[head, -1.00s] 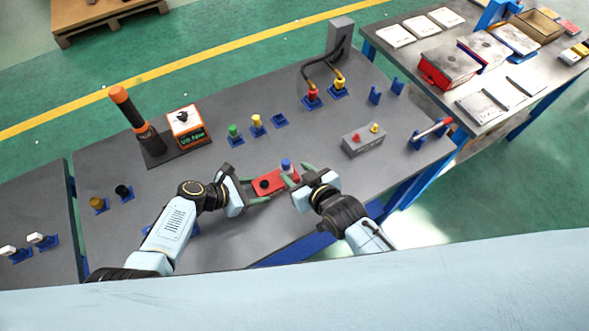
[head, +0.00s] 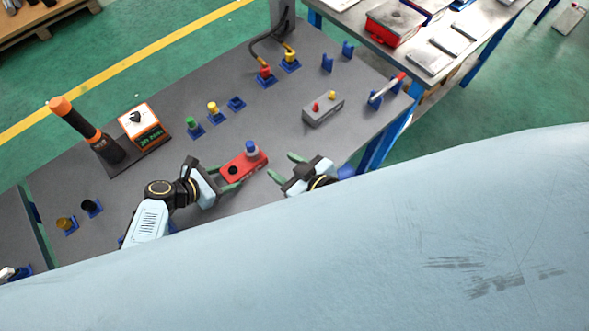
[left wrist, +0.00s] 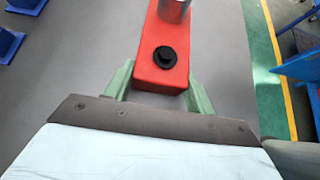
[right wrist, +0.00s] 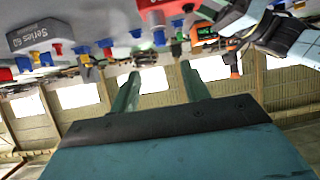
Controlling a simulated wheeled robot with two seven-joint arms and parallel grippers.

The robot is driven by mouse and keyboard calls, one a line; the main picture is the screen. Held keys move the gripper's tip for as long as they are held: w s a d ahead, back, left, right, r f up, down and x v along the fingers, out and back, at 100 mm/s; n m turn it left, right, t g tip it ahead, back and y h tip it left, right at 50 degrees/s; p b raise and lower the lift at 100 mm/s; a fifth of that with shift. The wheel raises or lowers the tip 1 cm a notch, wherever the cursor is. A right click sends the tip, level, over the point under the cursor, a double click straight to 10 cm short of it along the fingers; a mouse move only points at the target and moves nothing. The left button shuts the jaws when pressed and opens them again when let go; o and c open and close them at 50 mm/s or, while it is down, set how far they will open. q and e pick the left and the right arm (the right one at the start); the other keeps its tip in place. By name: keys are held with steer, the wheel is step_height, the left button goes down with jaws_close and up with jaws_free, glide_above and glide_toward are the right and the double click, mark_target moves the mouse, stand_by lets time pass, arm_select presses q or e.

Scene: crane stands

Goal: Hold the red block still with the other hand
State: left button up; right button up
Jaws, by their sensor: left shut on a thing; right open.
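The red block (head: 236,171) lies on the grey workbench in the head view, with a blue-topped plug (head: 251,149) standing in its far end. My left gripper (head: 226,178) is shut on its near end. In the left wrist view the red block (left wrist: 160,72) sits between the green fingers (left wrist: 157,88), showing a black round socket (left wrist: 164,57) and a metal cylinder (left wrist: 174,8) at the top. My right gripper (head: 283,168) is open and empty, to the right of the block and apart from it. In the right wrist view nothing is between its fingers (right wrist: 162,88).
A grey box with red and yellow buttons (head: 323,109) stands right of the block. Green and yellow plugs in blue holders (head: 213,112), an orange-and-white box (head: 143,127) and a black-and-orange tool (head: 85,128) stand behind. Bare bench surrounds the block.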

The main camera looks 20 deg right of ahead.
steer(key=shift+v, duration=1.55)
arm_select(q)
steer(key=o, duration=1.3)
steer(key=shift+c, duration=0.2)
steer(key=v, duration=1.2)
steer(key=shift+s, duration=0.1)
